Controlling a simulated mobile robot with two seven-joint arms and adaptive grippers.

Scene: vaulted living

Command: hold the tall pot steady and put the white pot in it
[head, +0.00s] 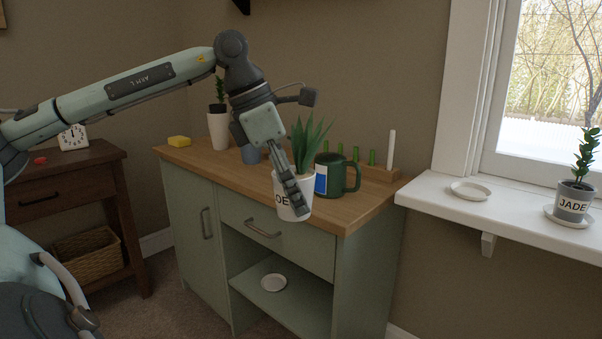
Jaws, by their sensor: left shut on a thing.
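My left gripper (291,192) is shut on the white pot (299,208), which holds a spiky green plant and has a label partly hidden by the fingers, with "OE" showing. The pot is almost upright at the front edge of the wooden cabinet top; I cannot tell whether it touches the top. A tall, pale pot (218,132) with a leafy plant stands at the back left of the top. A blue-grey pot (251,155) stands beside it, partly behind my arm. I cannot tell which of these is the tall pot. My right gripper is out of view.
A green mug (336,177) stands just right of the held pot. Behind it is a wooden rack (379,171) with green pegs. A yellow sponge (179,141) lies at the left. The windowsill holds a saucer (470,191) and a JADE pot (572,203).

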